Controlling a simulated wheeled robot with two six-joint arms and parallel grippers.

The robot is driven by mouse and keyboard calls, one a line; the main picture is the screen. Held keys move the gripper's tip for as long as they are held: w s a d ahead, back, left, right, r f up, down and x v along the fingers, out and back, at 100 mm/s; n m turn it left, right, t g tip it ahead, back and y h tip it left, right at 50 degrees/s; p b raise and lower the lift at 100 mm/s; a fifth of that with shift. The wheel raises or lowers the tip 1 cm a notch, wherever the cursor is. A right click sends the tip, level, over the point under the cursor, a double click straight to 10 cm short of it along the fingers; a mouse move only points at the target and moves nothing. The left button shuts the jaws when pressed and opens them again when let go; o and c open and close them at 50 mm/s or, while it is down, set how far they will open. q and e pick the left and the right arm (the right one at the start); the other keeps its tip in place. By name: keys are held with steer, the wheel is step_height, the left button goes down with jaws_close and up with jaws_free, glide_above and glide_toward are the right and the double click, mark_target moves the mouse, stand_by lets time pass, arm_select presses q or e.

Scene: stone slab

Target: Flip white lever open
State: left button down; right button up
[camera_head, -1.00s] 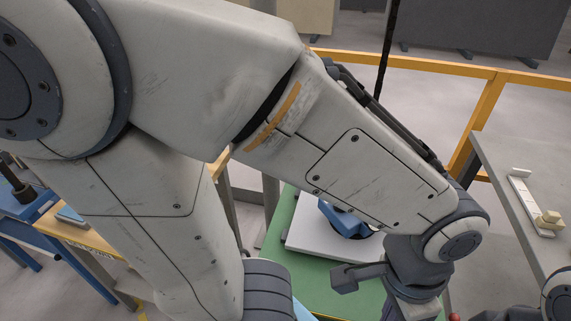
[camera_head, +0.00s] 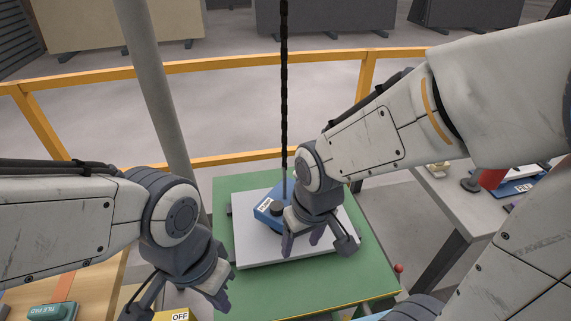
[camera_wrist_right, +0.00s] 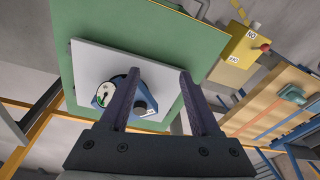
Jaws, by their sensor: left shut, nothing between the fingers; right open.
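A blue device (camera_head: 268,208) with a black knob and a white label sits on a pale slab (camera_head: 240,243) in the head view. My right gripper (camera_head: 302,246) is open over the slab, just right of the device and partly hiding it. In the right wrist view the open fingers (camera_wrist_right: 161,102) frame part of the device (camera_wrist_right: 140,92), with a round white dial and the black knob visible. I cannot clearly make out a white lever on it. My left gripper (camera_head: 220,301) is shut and empty at the lower left, left of the green table.
The slab rests on a green table (camera_head: 360,285). A black chain (camera_head: 284,90) hangs down to the device. A yellow box (camera_head: 178,316) marked OFF is at the bottom; it has a red knob (camera_wrist_right: 265,47). A grey table (camera_head: 450,200) stands right, a yellow rail behind.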

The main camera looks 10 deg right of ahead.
steer(key=w+d+m+p, duration=0.2)
steer(key=w+d+m, duration=0.5)
steer(key=w+m, duration=0.9)
steer(key=w+m+g, duration=0.1)
steer(key=w+m, duration=0.8)
steer(key=w, duration=0.2)
steer(key=shift+a+r+m+h, duration=0.15)
steer(key=shift+r+m+h, duration=0.1)
steer(key=shift+m+h, duration=0.15)
steer(key=shift+w+f+m+g, duration=0.1)
steer(key=shift+w+m+g, duration=0.2)
steer(key=shift+w+m, duration=0.35)
steer(key=shift+m, duration=0.25)
step_height(320, 180, down, 10)
steer(key=shift+s+f+p, duration=0.1)
steer(key=shift+f+p, duration=0.1)
steer(key=shift+p, duration=0.4)
jaws_close()
steer(key=shift+a, duration=0.1)
